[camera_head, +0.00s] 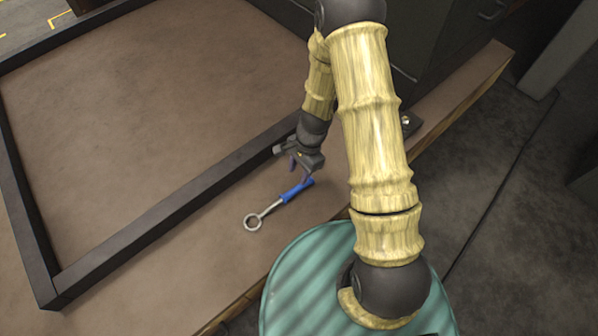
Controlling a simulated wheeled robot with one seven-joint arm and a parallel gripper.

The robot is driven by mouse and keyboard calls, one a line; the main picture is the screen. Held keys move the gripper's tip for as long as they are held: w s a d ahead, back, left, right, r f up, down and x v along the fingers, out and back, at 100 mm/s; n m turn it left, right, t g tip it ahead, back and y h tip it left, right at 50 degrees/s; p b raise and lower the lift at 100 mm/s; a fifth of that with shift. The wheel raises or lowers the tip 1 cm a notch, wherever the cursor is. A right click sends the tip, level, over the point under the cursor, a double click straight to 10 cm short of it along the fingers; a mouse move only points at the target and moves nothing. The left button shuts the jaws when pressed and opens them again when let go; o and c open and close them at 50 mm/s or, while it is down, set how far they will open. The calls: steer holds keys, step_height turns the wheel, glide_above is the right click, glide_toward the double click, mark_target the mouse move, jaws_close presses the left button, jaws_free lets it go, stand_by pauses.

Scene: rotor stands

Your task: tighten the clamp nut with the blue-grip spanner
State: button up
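The blue-grip spanner (265,213) lies on the brown bench top, its blue grip toward my gripper and its steel ring end toward the lower left. My gripper (296,172) is just beyond the grip end, pointing down close to it. I cannot tell whether it touches the grip, or whether its fingers are open or shut. A small dark fitting with a pale round spot (407,120) shows just right of my arm, partly hidden by it. It may be the clamp nut, but it is too small to be sure.
A raised black frame (150,222) surrounds a wide, empty brown area at the left. The bench's wooden front edge (462,112) runs diagonally at the right, with dark floor beyond. Bare bench lies around the spanner. My arm covers part of the bench.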

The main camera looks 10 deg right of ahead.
mark_target(293, 191)
steer(key=shift+f, duration=0.1)
steer(key=b+x, duration=0.8)
steer(key=x, duration=0.1)
steer(key=shift+s+a+f, duration=0.1)
steer(key=shift+f, duration=0.3)
jaws_close()
steer(key=shift+r, duration=0.1)
